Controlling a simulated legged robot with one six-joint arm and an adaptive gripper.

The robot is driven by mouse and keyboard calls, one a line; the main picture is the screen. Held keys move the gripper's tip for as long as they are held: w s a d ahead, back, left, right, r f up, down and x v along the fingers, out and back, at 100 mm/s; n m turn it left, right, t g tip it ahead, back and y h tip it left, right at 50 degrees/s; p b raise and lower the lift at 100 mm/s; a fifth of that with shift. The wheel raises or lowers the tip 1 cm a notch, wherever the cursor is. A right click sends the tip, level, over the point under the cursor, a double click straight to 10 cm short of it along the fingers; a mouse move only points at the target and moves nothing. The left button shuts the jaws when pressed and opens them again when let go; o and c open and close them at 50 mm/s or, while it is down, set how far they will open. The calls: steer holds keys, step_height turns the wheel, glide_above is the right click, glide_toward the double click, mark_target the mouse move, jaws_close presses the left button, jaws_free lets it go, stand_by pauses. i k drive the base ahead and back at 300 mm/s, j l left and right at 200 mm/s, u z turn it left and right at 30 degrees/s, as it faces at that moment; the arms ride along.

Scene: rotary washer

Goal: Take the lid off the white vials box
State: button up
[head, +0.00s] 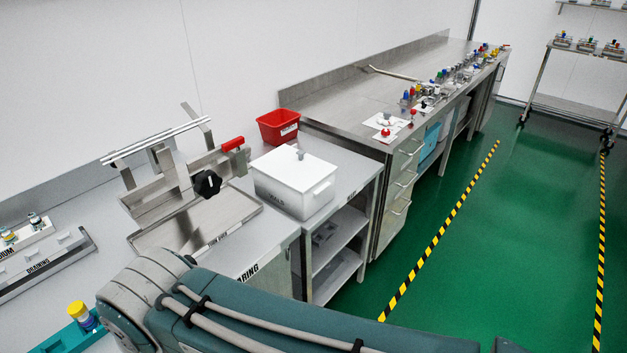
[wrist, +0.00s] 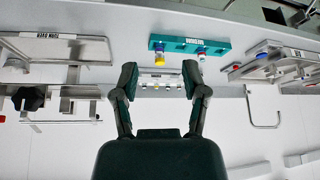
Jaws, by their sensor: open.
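The white vials box (head: 290,197) stands on the grey bench in the middle of the head view. Its white lid (head: 285,166) is on top, with a small grey knob (head: 299,155). My gripper (wrist: 160,80) shows in the wrist view with its two dark fingers spread and nothing between them. My arm crosses the bottom of the head view, and the gripper itself is out of that frame. I cannot make out the vials box in the wrist view, so the gripper is apart from it.
A metal fixture with a black knob (head: 207,184) and a tray stands left of the box. A red bin (head: 278,126) is behind it. A teal rack (wrist: 187,45) with capped vials lies beyond my fingers in the wrist view. The green floor to the right is clear.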

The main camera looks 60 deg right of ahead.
mark_target(299, 170)
steer(key=z, duration=2)
steer(key=u, duration=0.25)
steer(key=i+l+u, duration=0.15)
steer(key=l+u, duration=0.2)
steer(key=i+l+u, duration=0.15)
steer(key=u, duration=0.2)
steer(key=i+l+u, duration=0.1)
steer(key=l+u, duration=0.25)
steer(key=i+l, duration=0.1)
steer(key=l, duration=0.55)
steer(key=i+l+u, duration=0.15)
steer(key=l, duration=1.2)
steer(key=i+u, duration=0.05)
